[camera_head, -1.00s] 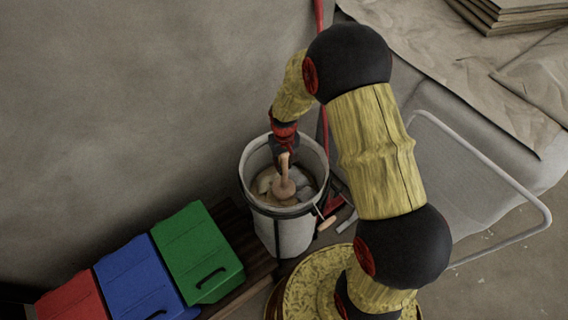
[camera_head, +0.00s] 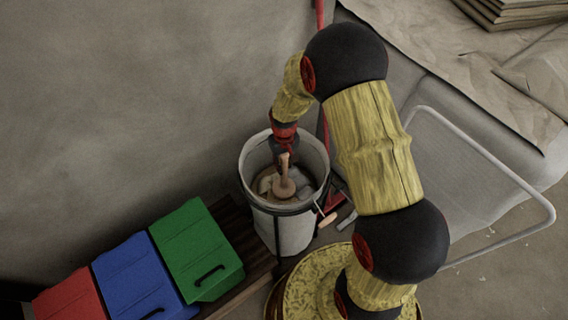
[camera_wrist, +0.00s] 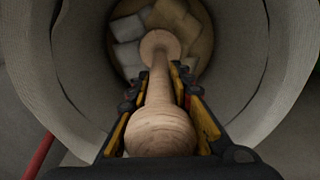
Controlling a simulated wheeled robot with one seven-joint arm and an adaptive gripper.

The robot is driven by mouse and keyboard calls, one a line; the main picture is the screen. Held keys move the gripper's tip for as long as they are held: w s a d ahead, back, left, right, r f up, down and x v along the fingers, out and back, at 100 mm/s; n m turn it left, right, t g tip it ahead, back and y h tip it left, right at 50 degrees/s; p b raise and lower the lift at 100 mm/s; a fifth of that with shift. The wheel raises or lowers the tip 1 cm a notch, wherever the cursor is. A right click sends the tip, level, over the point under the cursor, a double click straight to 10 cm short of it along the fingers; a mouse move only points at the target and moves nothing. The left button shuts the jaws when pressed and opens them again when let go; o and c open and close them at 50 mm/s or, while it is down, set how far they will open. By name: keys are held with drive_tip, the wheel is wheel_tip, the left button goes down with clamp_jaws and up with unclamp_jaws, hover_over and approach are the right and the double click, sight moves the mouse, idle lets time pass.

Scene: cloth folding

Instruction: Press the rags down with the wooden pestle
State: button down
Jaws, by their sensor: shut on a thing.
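My gripper (camera_wrist: 160,105) is shut on the wooden pestle (camera_wrist: 160,133) and holds it over the mouth of the white bucket (camera_head: 284,231). In the head view the pestle (camera_head: 284,187) points down inside the bucket, with its round head low among the rags (camera_head: 305,182). The rags are pale grey and tan pieces at the bucket's bottom; they also show in the wrist view (camera_wrist: 128,28) around the pestle's far end. Whether the head touches the rags cannot be told for sure. The pestle hides the rags under it.
Green (camera_head: 197,250), blue (camera_head: 140,281) and red (camera_head: 70,300) lidded boxes stand at lower left on a dark wooden bench. A red pole (camera_head: 320,20) rises behind the bucket. A white tubular frame (camera_head: 500,170) and a paper-covered surface (camera_head: 450,60) lie to the right.

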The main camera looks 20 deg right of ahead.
drive_tip(key=shift+f+b, duration=0.9)
drive_tip(key=shift+f, duration=0.8)
